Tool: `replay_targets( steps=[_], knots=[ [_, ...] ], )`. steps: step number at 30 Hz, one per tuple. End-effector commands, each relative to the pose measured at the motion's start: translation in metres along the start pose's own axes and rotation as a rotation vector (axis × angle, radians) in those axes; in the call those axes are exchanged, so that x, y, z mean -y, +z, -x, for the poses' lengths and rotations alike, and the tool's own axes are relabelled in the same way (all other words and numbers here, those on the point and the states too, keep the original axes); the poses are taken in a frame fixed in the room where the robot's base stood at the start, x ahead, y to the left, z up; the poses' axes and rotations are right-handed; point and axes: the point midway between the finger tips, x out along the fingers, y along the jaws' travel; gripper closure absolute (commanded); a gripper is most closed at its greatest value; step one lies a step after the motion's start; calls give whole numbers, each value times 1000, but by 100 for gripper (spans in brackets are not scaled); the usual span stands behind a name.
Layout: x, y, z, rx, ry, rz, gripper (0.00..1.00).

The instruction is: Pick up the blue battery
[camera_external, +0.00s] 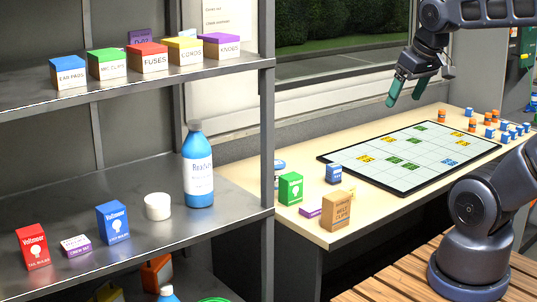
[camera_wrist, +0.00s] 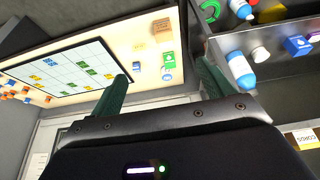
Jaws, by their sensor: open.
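A small blue box (camera_external: 333,173) stands on the pale table by the near left corner of the board, and it may be the blue battery; its label is too small to read. It also shows in the wrist view (camera_wrist: 137,66), just beyond my left fingertip. Several small blue pieces (camera_external: 504,137) sit past the board's right end, too small to identify. My gripper (camera_external: 405,90) is open and empty, with its green fingers high above the table, apart from everything. Both fingers show in the wrist view (camera_wrist: 163,72).
A black-framed board (camera_external: 323,157) with coloured tiles lies on the table. A green box (camera_external: 291,188), a purple box (camera_external: 311,212) and a brown box (camera_external: 336,210) stand close to the blue box. Metal shelves (camera_external: 240,225) with boxes and a bottle (camera_external: 198,170) rise at left.

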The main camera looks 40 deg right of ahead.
Motion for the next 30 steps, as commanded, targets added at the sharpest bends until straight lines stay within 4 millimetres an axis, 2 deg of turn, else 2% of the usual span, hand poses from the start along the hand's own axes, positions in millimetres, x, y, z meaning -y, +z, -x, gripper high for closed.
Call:
replay_targets(
  steps=[10,13,22,26,30],
  knots=[
    [0,0,0,0,0,0,20],
    [0,0,0,0,0,0,37],
    [0,-1,0,1,1,3,38],
    [-3,-11,-4,16,16,33,38],
    [-11,-35,-13,52,51,114,38]
  ],
)
